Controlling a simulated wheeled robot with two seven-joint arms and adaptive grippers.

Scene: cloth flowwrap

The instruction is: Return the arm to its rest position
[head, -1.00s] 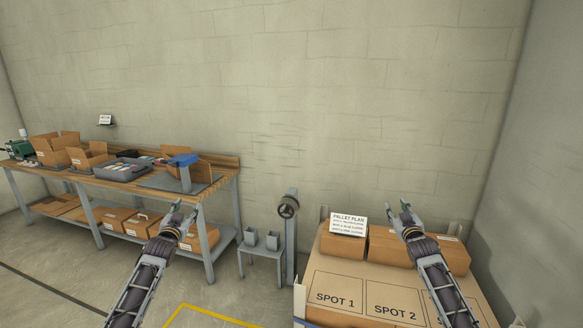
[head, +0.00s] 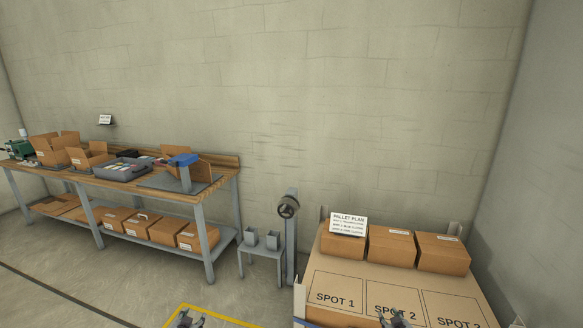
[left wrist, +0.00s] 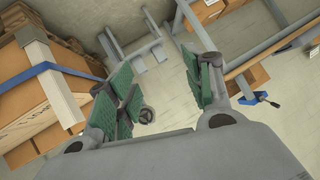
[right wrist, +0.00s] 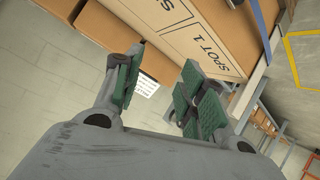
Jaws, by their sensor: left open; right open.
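My left gripper (head: 187,319) shows only at the bottom edge of the head view, above the floor near the yellow line. In the left wrist view its green-padded fingers (left wrist: 165,90) stand apart with nothing between them. My right gripper (head: 396,320) shows at the bottom edge of the head view, in front of the pallet top by SPOT 2. In the right wrist view its green-padded fingers (right wrist: 155,90) are apart and empty. Both arms are otherwise out of the head view.
A pallet top (head: 335,280) marked SPOT 1 and SPOT 2 carries several closed cartons (head: 392,247) along its back and a PALLET PLAN sign (head: 348,224). A workbench (head: 225,165) with open boxes stands left. A small grey stand (head: 262,252) sits between them. Floor in front is open.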

